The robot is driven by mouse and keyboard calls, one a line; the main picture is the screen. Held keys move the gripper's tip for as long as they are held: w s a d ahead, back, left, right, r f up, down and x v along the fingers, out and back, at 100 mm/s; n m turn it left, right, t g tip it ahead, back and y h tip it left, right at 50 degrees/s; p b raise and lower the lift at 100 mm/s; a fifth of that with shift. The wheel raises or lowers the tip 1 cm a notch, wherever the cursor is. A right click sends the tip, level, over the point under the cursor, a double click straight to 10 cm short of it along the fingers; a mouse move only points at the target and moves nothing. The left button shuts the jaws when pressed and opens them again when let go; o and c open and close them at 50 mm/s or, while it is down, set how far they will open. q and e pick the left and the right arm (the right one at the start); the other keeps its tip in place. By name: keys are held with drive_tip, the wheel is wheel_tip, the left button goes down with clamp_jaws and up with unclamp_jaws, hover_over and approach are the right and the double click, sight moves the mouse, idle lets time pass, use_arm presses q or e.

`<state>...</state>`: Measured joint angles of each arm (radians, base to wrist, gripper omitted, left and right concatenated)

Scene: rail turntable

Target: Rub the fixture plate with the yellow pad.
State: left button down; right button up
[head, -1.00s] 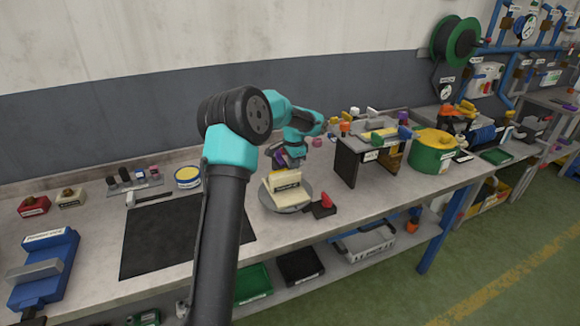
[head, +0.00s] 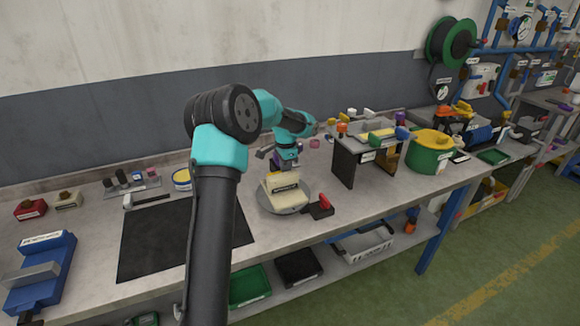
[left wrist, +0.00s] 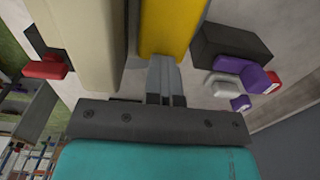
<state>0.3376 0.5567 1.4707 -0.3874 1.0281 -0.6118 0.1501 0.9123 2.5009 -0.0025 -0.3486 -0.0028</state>
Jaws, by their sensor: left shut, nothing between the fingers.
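My left gripper (head: 287,168) is low just behind the cream block. In the wrist view its fingers (left wrist: 163,75) are together and empty, close to the yellow piece; contact is unclear. I cannot pick out the fixture plate with certainty. My right gripper is not in view.
A red-handled clamp (head: 322,206) sits at the turntable's front right. A grey rack (head: 343,157) and a green pot (head: 428,158) stand to the right. A dark mat (head: 150,240) lies left. Purple and white parts (left wrist: 240,85) and a dark block (left wrist: 228,45) lie beside my fingers.

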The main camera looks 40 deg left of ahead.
use_arm(q)
drive_tip(key=shift+s+a, duration=0.3)
drive_tip(key=shift+s, duration=0.35)
drive_tip(key=shift+s+a+r, duration=0.1)
drive_tip(key=shift+s+a, duration=0.3)
drive_tip(key=shift+s, duration=0.4)
drive_tip(key=shift+s+a, duration=0.4)
drive_tip(key=shift+s, duration=0.4)
drive_tip(key=shift+s+a, duration=0.1)
drive_tip(key=shift+s+a+r, duration=0.1)
drive_tip(key=shift+s+a, duration=0.3)
drive_tip(key=shift+s, duration=0.4)
drive_tip(key=shift+s+a+r, duration=0.1)
drive_tip(key=shift+s+a, duration=0.25)
drive_tip(key=shift+s, duration=0.45)
drive_tip(key=shift+r, duration=2.95)
drive_tip(key=shift+r, duration=0.1)
